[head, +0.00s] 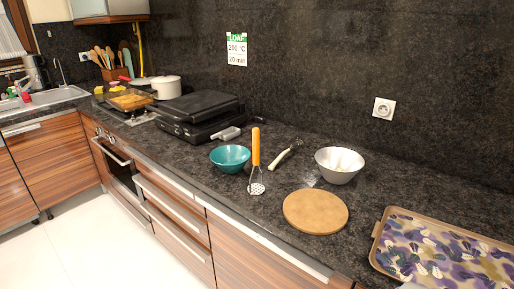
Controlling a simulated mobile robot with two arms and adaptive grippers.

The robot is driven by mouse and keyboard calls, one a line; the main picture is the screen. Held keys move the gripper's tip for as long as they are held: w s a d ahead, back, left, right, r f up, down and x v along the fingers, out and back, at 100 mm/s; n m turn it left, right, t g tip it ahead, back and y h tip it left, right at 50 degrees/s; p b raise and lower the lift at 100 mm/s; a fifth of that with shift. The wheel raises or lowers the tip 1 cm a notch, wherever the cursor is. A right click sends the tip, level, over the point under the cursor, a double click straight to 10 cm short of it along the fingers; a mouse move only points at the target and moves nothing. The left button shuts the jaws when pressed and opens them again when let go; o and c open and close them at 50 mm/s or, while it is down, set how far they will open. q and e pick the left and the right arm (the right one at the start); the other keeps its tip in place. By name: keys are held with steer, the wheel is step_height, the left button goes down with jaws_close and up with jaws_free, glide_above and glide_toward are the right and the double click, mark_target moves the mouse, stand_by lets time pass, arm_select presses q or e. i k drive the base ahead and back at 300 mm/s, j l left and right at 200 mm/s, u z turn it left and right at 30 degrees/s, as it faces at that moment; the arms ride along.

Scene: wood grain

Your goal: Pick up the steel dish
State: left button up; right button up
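The steel dish (326,166) is a round, silvery bowl standing upright on the dark stone counter, right of centre in the head view. Something pale shows inside it, too small to make out. A round wooden board (315,211) lies in front of it, a little to the left, apart from it. Neither of my grippers shows in this view.
A teal bowl (230,157), an orange-handled masher (256,160) and a peeler-like tool (287,153) are left of the dish. A patterned tray (378,228) lies at the right. A black grill (198,115) stands further left. Bare counter (385,185) lies right of the dish.

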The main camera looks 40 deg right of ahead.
mark_target(337, 165)
steer(key=i+z, duration=0.15)
steer(key=i, duration=0.3)
steer(key=i+j+z, duration=0.2)
steer(key=i, duration=0.25)
steer(key=i+j+z, duration=0.15)
steer(key=i, duration=0.3)
